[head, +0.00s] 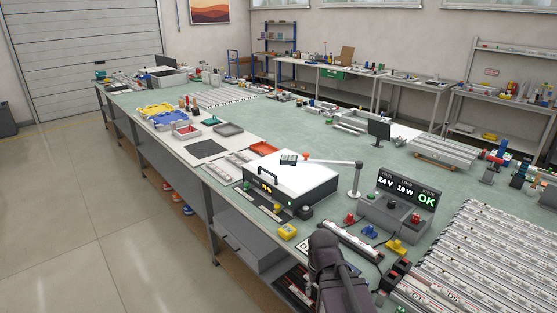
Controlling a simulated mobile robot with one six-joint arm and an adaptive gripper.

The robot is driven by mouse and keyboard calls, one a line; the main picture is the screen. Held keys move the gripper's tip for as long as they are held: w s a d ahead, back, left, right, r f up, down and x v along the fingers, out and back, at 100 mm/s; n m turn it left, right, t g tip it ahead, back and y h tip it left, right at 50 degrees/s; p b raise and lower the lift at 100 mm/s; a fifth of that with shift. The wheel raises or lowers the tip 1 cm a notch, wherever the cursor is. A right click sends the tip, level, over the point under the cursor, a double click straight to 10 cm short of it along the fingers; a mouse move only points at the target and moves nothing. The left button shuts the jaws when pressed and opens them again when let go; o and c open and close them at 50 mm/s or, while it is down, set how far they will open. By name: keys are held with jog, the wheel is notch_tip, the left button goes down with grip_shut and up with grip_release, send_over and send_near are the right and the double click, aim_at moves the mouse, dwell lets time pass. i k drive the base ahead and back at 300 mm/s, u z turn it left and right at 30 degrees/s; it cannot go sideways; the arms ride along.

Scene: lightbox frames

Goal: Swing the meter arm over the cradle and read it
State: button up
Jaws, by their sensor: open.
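The meter arm is a thin pale bar (328,162) on an upright post (356,182) behind the display unit. It reaches left, and its small dark meter head (288,159) is above the white top of a box (300,180) with a black handle. A long pale strip (352,240) in a dark holder, perhaps the cradle, lies in front of the display unit (398,203). The display reads 24 V, 10 W and a green OK. My dark gripper (324,240) is at the bottom centre, near the strip's left end, open with nothing visible in it; its fingers are hard to make out.
A yellow block (288,231) lies left of my gripper. Rows of pale strips (480,255) fill the right. An orange tray (262,148) and a dark mat (206,149) lie farther left. Bare green bench (300,125) shows behind the box.

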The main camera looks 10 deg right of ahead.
aim_at(290, 160)
jog(key=u, duration=0.5)
jog(key=k, duration=0.95)
jog(key=u, duration=0.75)
jog(key=i, duration=1.5)
jog(key=z, duration=0.8)
jog(key=i, duration=0.6)
jog(key=z, duration=0.85)
jog(key=i, duration=0.6)
jog(key=z, duration=0.25)
